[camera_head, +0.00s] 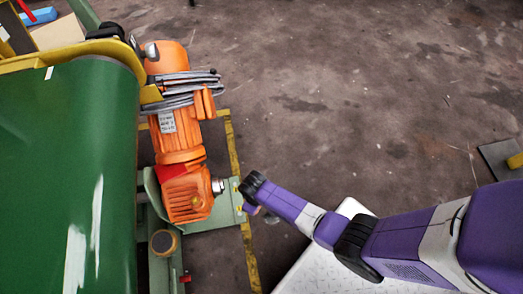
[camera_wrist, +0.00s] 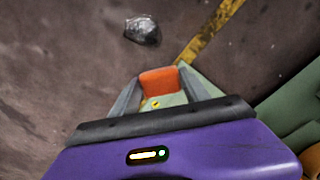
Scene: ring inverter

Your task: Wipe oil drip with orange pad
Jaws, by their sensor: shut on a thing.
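My gripper (camera_wrist: 160,90) is shut on the orange pad (camera_wrist: 160,82), which sits between the two grey fingers in the wrist view. The pad is over the pale green base plate (camera_wrist: 199,88) near a small yellow mark; I cannot tell if it touches. In the head view, my arm reaches in from the right to the right end of the green plate (camera_head: 228,206), below the orange motor. A dark, shiny grey blob (camera_wrist: 142,30) lies on the floor beyond the pad; I cannot tell whether it is the oil drip. No other oil is clear.
The orange motor (camera_head: 182,125) with grey cable coils stands left of my arm. A large green machine body (camera_head: 70,170) fills the left. Yellow floor lines (camera_head: 236,160) run beside the motor. The floor at upper right is open.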

